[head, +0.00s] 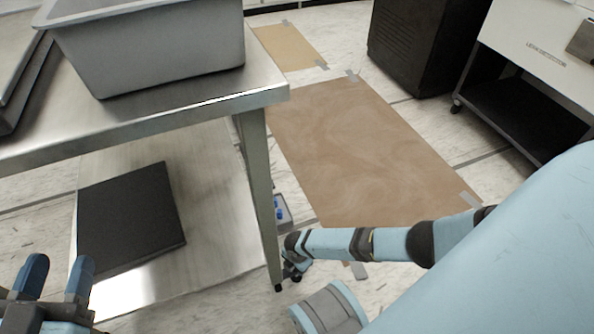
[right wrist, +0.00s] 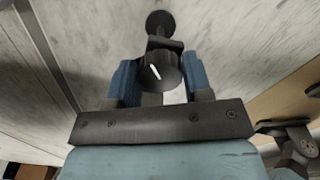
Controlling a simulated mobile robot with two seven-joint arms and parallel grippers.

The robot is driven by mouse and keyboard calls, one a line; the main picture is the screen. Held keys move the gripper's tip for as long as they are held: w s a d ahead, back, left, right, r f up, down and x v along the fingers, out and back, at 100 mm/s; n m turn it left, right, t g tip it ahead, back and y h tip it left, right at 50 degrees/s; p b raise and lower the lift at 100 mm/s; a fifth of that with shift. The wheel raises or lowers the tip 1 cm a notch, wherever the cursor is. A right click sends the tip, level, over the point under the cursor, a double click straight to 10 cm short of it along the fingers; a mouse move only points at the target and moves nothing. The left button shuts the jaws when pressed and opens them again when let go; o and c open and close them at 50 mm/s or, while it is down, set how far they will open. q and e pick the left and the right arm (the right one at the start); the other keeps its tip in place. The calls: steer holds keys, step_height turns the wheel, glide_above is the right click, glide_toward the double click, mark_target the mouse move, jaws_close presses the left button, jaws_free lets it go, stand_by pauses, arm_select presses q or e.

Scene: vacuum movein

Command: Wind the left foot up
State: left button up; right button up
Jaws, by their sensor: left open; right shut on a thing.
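In the right wrist view a dark round knob (right wrist: 160,74) with a white mark sits between the blue fingers of my right gripper (right wrist: 158,82), which is shut on it. A dark round pad (right wrist: 160,22) shows just beyond the knob, over the pale floor. I take these to be parts of the foot. In the head view my right gripper (head: 293,268) is low near the floor, just right of the steel table's leg (head: 258,170); the knob cannot be made out there. My left gripper (head: 56,272) is open and empty at the lower left.
The steel table (head: 190,112) carries a grey tub (head: 160,50). Its lower shelf (head: 215,190) holds a dark flat slab (head: 130,220). Brown sheets (head: 350,150) are taped to the floor. A black cabinet (head: 425,45) and a wheeled white cart (head: 535,45) stand at the back right.

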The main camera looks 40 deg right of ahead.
steer(key=n, duration=0.4)
steer(key=shift+n, duration=0.4)
steer(key=n, duration=0.4)
steer(key=shift+w+n, duration=0.1)
steer(key=shift+n, duration=0.2)
steer(key=shift+a+n, duration=0.1)
steer(key=shift+n, duration=0.5)
steer(key=o, duration=0.9)
steer(key=shift+r, duration=0.1)
